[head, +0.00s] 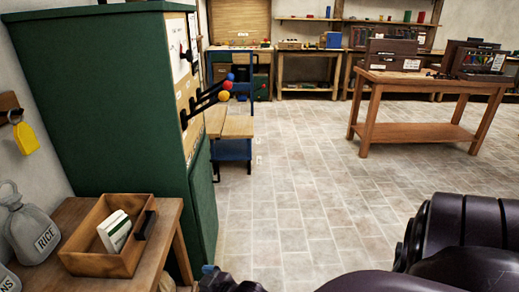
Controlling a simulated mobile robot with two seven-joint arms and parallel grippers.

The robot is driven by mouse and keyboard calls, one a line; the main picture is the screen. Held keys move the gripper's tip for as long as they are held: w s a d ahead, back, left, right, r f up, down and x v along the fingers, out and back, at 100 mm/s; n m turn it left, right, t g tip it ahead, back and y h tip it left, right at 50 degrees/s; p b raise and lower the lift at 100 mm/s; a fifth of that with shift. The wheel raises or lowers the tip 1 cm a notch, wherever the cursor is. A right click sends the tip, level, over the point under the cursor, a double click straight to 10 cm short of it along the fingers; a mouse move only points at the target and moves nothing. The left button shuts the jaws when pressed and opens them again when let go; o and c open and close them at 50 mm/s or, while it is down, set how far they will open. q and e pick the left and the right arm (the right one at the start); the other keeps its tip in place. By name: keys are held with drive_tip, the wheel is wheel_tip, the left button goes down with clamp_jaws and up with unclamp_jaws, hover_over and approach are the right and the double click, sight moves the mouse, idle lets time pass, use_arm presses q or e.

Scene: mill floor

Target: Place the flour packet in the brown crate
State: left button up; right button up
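The brown crate (84,262) is an open wooden box on a wooden bench at the lower left. A white packet with green edges (115,231) stands tilted inside it, its lower part hidden by the crate wall. Its print is too small to read, so I cannot tell whether it is the flour packet. No other packet marked as flour shows. Dark parts of my arms cross the bottom and lower right, but no gripper fingers can be made out, and none is seen at the crate.
A grey rice sack (32,232) stands beside the crate on the bench (163,228). A tall green cabinet (95,105) rises behind it. A table with dark boxes (420,132) stands at the right. The tiled floor (300,190) between is clear.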

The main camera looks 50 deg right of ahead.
drive_tip(key=s+f+g+h, duration=0.1)
drive_tip(key=s+f, duration=0.1)
drive_tip(key=s, duration=0.7)
drive_tip(key=s+d+f+m+g+h, duration=0.1)
drive_tip(key=s+f, duration=0.1)
drive_tip(key=s, duration=0.7)
drive_tip(key=shift+s+f, duration=0.4)
use_arm(q)
drive_tip(key=shift+r, duration=0.1)
drive_tip(key=r+p, duration=0.2)
drive_tip(key=p, duration=0.1)
drive_tip(key=shift+s+a+r+p, duration=0.1)
drive_tip(key=shift+a+r+p, duration=0.1)
drive_tip(key=shift+r+p, duration=0.1)
use_arm(e)
drive_tip(key=r, duration=0.2)
drive_tip(key=shift+s+d+r, duration=0.1)
drive_tip(key=shift+d+r, duration=0.1)
drive_tip(key=shift+r, duration=0.2)
drive_tip(key=shift+w+r, duration=0.15)
drive_tip(key=shift+w, duration=0.1)
